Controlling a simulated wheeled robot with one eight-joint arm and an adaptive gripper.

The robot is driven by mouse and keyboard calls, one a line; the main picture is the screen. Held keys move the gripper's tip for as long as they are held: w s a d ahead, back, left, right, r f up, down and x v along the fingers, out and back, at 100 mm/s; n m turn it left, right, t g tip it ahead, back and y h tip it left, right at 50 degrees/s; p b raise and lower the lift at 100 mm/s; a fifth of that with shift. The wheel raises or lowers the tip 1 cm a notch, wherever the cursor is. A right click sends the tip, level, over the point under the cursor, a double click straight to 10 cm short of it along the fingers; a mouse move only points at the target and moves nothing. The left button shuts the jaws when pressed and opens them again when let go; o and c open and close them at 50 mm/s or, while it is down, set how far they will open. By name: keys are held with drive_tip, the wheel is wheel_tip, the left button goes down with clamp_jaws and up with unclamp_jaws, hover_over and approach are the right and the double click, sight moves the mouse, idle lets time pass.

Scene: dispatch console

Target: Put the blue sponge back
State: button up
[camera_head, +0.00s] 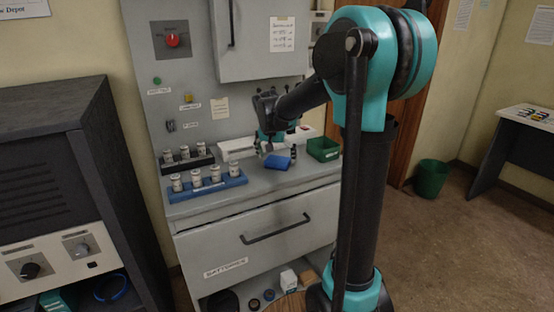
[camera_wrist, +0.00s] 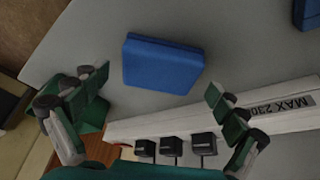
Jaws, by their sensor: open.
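The blue sponge (camera_head: 277,162) lies flat on the grey worktop of the console, between the blue rack and the small green bin. In the wrist view the sponge (camera_wrist: 162,64) is a blue block ahead of the fingers. My gripper (camera_wrist: 157,82) is open and empty, with one finger to the left of the sponge and one to its lower right. In the head view my gripper (camera_head: 270,142) is pointed down just behind the sponge, partly hidden by my arm. I cannot tell its exact height above the worktop.
The blue rack (camera_head: 207,188) with several white jars stands left of the sponge; a black rack (camera_head: 187,165) is behind it. A green bin (camera_head: 323,149) is to the right. A white strip labelled MAX 230 (camera_wrist: 280,106) with black plugs lies near my right finger.

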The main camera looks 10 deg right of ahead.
drive_tip(key=v, duration=1.1)
drive_tip(key=s+d+f+n+y, duration=0.1)
drive_tip(key=s+d+f+n, duration=0.1)
drive_tip(key=s+f, duration=1)
drive_tip(key=s+d+f+n+y, duration=0.1)
drive_tip(key=s+d+f+n, duration=0.2)
drive_tip(key=s+f, duration=0.9)
drive_tip(key=shift+s+d, duration=0.65)
drive_tip(key=shift+s, duration=0.45)
drive_tip(key=shift+r, duration=0.1)
